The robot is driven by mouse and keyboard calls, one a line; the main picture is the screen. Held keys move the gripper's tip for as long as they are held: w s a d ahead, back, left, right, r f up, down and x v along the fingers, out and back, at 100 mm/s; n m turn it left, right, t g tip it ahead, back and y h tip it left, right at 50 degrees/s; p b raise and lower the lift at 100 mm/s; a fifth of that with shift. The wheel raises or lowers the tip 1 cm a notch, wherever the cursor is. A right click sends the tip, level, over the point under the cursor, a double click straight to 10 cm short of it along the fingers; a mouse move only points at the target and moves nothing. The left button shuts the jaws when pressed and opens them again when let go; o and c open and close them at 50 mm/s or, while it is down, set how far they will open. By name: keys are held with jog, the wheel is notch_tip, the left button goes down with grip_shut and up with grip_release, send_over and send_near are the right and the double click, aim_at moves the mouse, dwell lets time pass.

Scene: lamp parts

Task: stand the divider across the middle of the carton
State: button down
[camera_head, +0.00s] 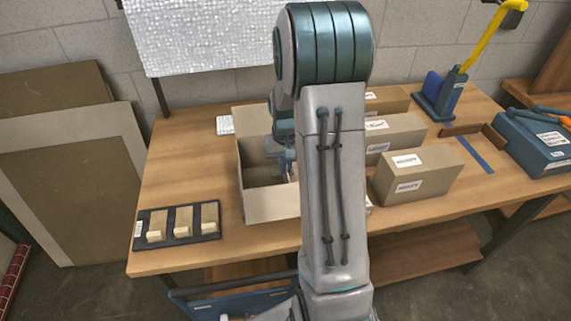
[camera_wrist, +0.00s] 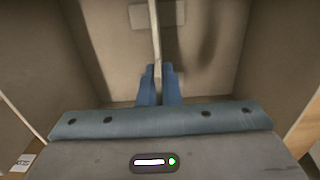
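The open tan carton (camera_head: 268,204) stands on the workbench, partly hidden behind my arm. My gripper (camera_head: 286,160) is inside its opening in the head view. In the wrist view the carton's walls (camera_wrist: 215,60) surround my gripper (camera_wrist: 158,88). Its blue fingers are closed on a thin pale panel, the divider (camera_wrist: 154,38), seen edge-on and upright between them. The divider runs away from the fingers toward a carton wall. I cannot tell whether its lower edge touches the carton floor. In the head view the divider is mostly hidden by my arm and gripper.
Closed cartons (camera_head: 418,173) stand right of my arm. A dark tray (camera_head: 179,238) with three wooden blocks lies at the bench's left front. A blue stand (camera_head: 440,95) and a blue case (camera_head: 535,140) are at the right. The bench left of the carton is mostly clear.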

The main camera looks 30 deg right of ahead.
jog(key=shift+f, duration=0.1)
jog(key=c, duration=2)
grip_release()
jog(key=shift+f, duration=0.1)
jog(key=o, duration=0.4)
notch_tip(320, 180, up, 12)
jog(key=shift+r+b, duration=0.15)
jog(key=shift+b, duration=0.3)
jog(key=s+a+r+n+t, duration=0.1)
jog(key=s+a, duration=0.3)
jog(key=s, duration=0.2)
jog(key=s+a+r+n+t, duration=0.1)
jog(key=s+a, duration=0.4)
jog(key=s, duration=0.2)
jog(key=s+a+r+n+t, duration=0.1)
jog(key=s+a, duration=0.4)
jog(key=s, duration=0.1)
jog(key=shift+s+r, duration=0.1)
jog(key=shift+s, duration=0.1)
